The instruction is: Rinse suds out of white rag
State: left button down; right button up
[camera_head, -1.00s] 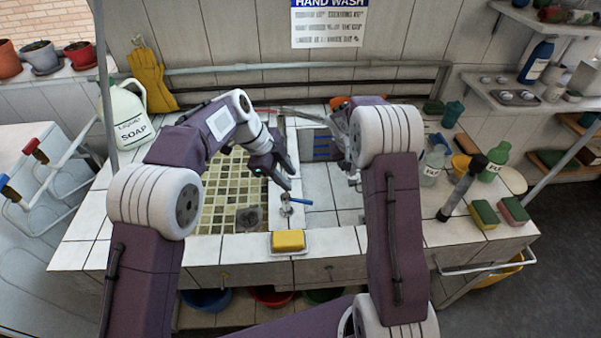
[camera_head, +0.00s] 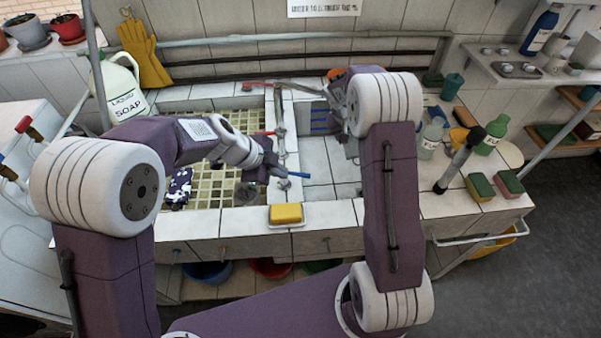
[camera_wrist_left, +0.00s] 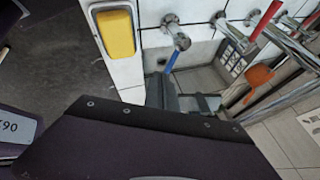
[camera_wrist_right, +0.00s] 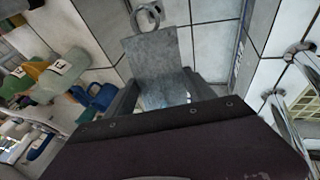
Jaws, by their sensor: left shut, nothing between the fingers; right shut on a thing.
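No plainly white rag can be made out. A dark purple-and-white spotted item (camera_head: 180,187) lies in the left tiled basin (camera_head: 215,175), partly behind my left arm; I cannot tell whether it is the rag. My left gripper (camera_head: 272,168) is shut and empty beside the blue-handled tap (camera_head: 298,174). In the left wrist view its fingers are just below the blue handle (camera_wrist_left: 172,60). My right gripper (camera_wrist_right: 165,92) is shut on a grey flat piece with a ring (camera_wrist_right: 158,62). In the head view that gripper is mostly hidden by my right arm.
A yellow sponge (camera_head: 286,213) sits on a dish at the sink's front edge. A red-handled tap (camera_head: 268,133) stands behind the blue one. A soap jug (camera_head: 122,92) is at the left. Bottles, sponges (camera_head: 480,187) and an upright dark-topped pipe (camera_head: 458,160) occupy the right counter.

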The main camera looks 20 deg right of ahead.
aim_at(295, 174)
pick_arm(q)
jog(key=s+a+r, duration=0.2)
jog(key=s+r, duration=0.1)
jog(key=s, duration=0.1)
jog(key=w+d+f, duration=0.6)
jog(key=d+f, duration=0.1)
jog(key=f, duration=0.2)
jog(key=shift+d+f+n, duration=0.15)
jog(key=shift+f+n, duration=0.15)
jog(key=shift+f, duration=0.05)
jog(key=shift+t, duration=0.3)
